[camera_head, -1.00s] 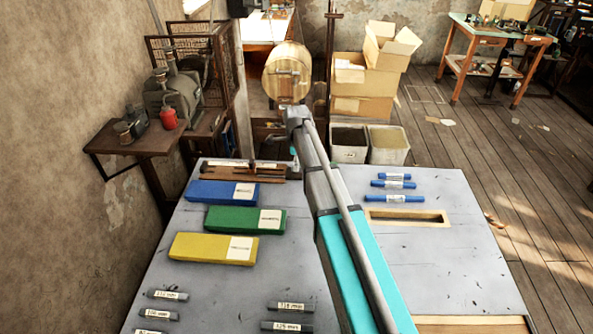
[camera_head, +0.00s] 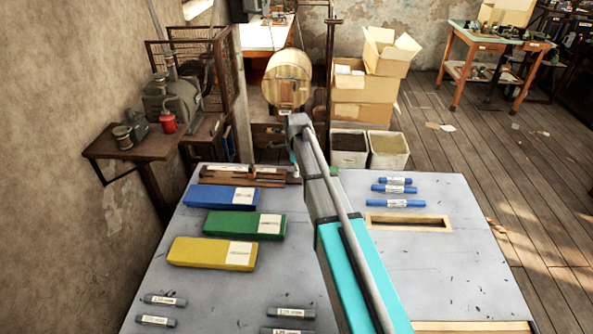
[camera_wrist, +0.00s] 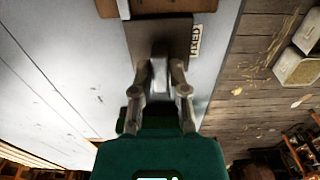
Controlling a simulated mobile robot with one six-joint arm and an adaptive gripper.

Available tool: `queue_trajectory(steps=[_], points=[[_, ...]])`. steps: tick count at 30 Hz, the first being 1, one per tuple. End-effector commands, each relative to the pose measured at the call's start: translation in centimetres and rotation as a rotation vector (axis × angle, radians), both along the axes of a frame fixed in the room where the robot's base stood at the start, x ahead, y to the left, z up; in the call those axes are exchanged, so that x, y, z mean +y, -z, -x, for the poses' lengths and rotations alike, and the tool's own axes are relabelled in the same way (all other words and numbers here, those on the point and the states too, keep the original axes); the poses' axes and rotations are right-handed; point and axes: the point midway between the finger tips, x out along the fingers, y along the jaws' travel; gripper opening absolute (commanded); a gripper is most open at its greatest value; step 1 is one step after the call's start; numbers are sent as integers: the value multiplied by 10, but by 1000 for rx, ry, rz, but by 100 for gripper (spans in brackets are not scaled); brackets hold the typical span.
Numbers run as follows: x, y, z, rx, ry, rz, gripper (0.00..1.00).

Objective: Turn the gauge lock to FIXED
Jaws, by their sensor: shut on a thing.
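In the wrist view my gripper (camera_wrist: 160,72) is shut on a grey knob, the gauge lock (camera_wrist: 159,83), with one finger on each side. The lock stands out from a dark plate (camera_wrist: 135,36). A pale label reading FIXED (camera_wrist: 196,41) sits at the plate's right edge, reading sideways. The lock's long side runs roughly up and down in this picture. Which mark it points at cannot be told. In the head view the gripper and lock are hidden behind my arm. A brown rail (camera_head: 240,183) with pale labels lies at the table's back edge.
The grey table (camera_head: 300,240) bears blue (camera_head: 208,194), green (camera_head: 225,223) and yellow (camera_head: 205,252) boxes at left. Blue rods (camera_head: 395,189) and a wooden-framed slot (camera_head: 378,222) are at right. Grey labelled pins (camera_head: 291,313) lie in front. Bins (camera_head: 388,152) stand behind.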

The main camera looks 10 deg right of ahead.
Motion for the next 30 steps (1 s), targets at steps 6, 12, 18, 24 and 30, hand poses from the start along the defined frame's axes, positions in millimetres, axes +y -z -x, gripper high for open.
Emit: queue_trajectory(steps=[6, 12, 18, 24, 30], points=[[0, 0, 0, 0, -1, 0, 0], [0, 0, 0, -1, -22, 0, 0], [0, 0, -1, -1, -92, 0, 0], [0, 0, -2, -1, -220, 0, 0], [0, 0, -4, -1, -394, 0, 0]])
